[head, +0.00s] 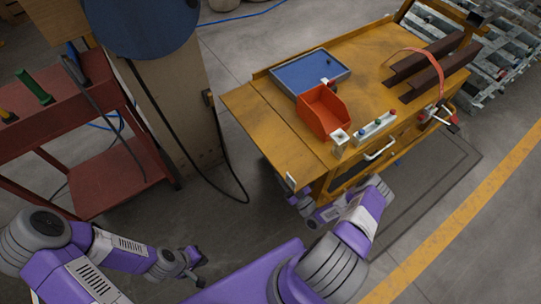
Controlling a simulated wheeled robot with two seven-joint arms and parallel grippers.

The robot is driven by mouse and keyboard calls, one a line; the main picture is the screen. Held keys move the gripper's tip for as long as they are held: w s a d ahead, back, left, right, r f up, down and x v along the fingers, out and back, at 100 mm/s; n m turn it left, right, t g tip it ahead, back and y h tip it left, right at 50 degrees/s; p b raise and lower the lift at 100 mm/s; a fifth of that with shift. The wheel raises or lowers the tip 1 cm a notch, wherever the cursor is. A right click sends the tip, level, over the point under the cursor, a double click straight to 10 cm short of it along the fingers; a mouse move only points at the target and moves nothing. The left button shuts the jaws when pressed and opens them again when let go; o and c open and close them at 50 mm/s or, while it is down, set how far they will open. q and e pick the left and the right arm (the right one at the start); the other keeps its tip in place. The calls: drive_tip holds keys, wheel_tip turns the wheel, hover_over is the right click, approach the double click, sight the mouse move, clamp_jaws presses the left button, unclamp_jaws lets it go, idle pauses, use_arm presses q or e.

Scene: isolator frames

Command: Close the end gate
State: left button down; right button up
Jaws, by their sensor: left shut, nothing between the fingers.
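The yellow cart (368,80) stands at the upper right. At its left end a flat yellow panel, which looks like the end gate (262,125), sticks out roughly level with the top, so it appears open. A small pale handle or latch (291,181) shows at its near corner. My left gripper (197,268) is shut and empty, low over the floor, well apart from the gate. My right arm reaches toward the cart's near side, and its gripper end (299,201) shows just below the gate's near corner. Its fingers are too unclear to read, and I cannot tell whether they touch the cart.
On the cart are a blue tray (309,72), an orange bin (323,112), a button box (374,130) and dark steel beams (432,66). A red shelf cart (112,184) and a blue-topped drum-like post (171,110) with a hanging black cable stand left.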

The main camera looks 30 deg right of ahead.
sight(276, 163)
drive_tip(key=b+x, duration=0.1)
drive_tip(key=x, duration=0.5)
drive_tip(key=shift+w+a+r, duration=0.1)
drive_tip(key=shift+w+r, duration=0.05)
drive_tip(key=shift+r, duration=0.05)
clamp_jaws()
